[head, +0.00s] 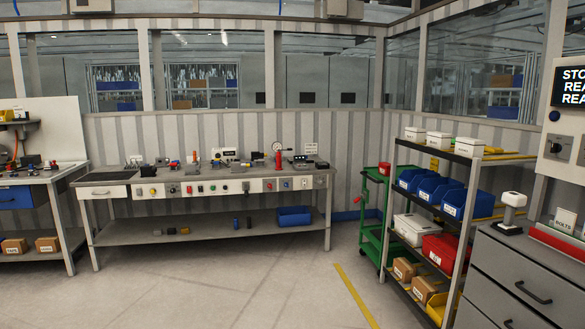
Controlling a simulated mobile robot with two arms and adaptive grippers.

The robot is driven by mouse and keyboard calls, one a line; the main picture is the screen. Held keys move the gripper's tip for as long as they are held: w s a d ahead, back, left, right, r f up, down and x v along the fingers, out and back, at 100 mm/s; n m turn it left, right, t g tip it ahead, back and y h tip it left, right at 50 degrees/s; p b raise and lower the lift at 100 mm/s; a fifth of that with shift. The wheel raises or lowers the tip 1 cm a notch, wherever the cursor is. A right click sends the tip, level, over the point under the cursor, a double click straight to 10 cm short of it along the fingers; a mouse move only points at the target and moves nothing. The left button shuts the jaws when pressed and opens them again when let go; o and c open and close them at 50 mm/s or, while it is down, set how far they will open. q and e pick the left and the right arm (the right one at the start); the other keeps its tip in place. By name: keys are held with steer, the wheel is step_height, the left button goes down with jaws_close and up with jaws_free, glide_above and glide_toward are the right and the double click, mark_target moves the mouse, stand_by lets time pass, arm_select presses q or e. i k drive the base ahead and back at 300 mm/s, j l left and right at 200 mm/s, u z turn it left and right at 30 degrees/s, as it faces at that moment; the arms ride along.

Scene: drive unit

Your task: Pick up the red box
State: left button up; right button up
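A red box (447,252) with a white label sits on a lower shelf of the dark-topped rack at the right. It stands to the right of a white box (411,229) on the same level, below the blue bins. A rack post crosses in front of part of it. Neither of my grippers shows in the head view.
The rack (462,200) also holds blue bins (432,189) and cardboard boxes (405,269). A green cart (372,215) stands behind it. Grey drawers (520,280) stand close at the right. A long workbench (210,187) lines the back wall. The middle floor is clear.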

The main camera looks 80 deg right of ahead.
mark_target(384, 167)
steer(key=z, duration=3.4)
